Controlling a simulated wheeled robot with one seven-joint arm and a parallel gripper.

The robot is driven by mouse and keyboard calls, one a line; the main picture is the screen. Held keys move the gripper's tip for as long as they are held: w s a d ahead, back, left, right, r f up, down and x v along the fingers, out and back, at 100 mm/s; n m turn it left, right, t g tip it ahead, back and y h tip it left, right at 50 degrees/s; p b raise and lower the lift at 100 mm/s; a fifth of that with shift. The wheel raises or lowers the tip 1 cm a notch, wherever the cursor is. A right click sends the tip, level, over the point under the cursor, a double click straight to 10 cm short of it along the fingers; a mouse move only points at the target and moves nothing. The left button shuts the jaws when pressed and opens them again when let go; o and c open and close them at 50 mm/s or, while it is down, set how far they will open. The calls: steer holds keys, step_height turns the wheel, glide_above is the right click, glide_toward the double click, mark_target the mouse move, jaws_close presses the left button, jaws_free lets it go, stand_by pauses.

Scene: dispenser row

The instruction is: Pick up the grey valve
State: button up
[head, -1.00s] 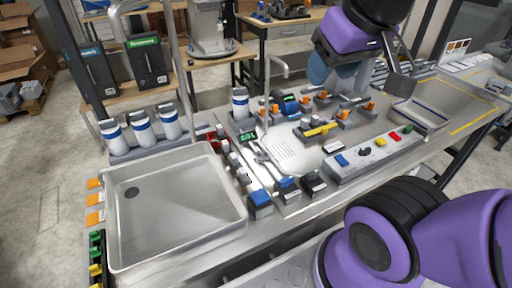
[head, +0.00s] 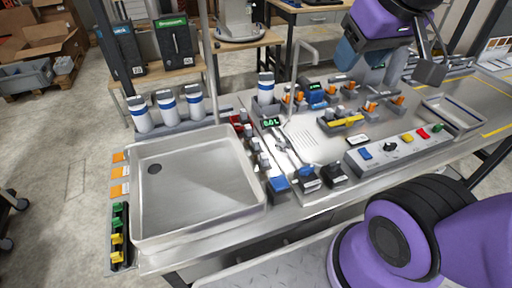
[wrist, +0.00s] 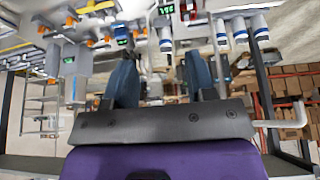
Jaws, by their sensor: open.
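Several small grey-topped valve-like fittings (head: 252,144) stand in a line along the right rim of the steel sink. More grey pieces sit among the orange-handled valves (head: 371,106) on the bench; I cannot tell which one is the grey valve. My gripper (wrist: 160,80) is open and empty, its two blue fingers apart in the wrist view. In the head view my gripper (head: 352,52) hangs above the far side of the bench, behind the orange-handled valves and well apart from the fittings by the sink.
The steel sink (head: 141,205) fills the left of the bench. White bottles with blue bands (head: 167,108) stand behind it. A thin upright pole and a curved spout (head: 297,60) rise nearby. A button panel (head: 405,145) lies along the front right, with a small tray (head: 451,115) behind.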

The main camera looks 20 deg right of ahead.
steer(key=w+a+f+g, duration=0.15)
steer(key=w+f, duration=0.25)
steer(key=w, duration=0.4)
steer(key=g, duration=0.4)
glide_above(256, 141)
steer(key=shift+t, duration=0.25)
steer(key=f, duration=2.1)
steer(key=shift+s+d+f, duration=0.15)
steer(key=shift+d+f, duration=0.05)
steer(key=shift+f, duration=0.2)
step_height(256, 141, down, 5)
steer(key=shift+f, duration=0.1)
steer(key=shift+a+f, duration=0.2)
steer(key=shift+f, duration=2.35)
jaws_close()
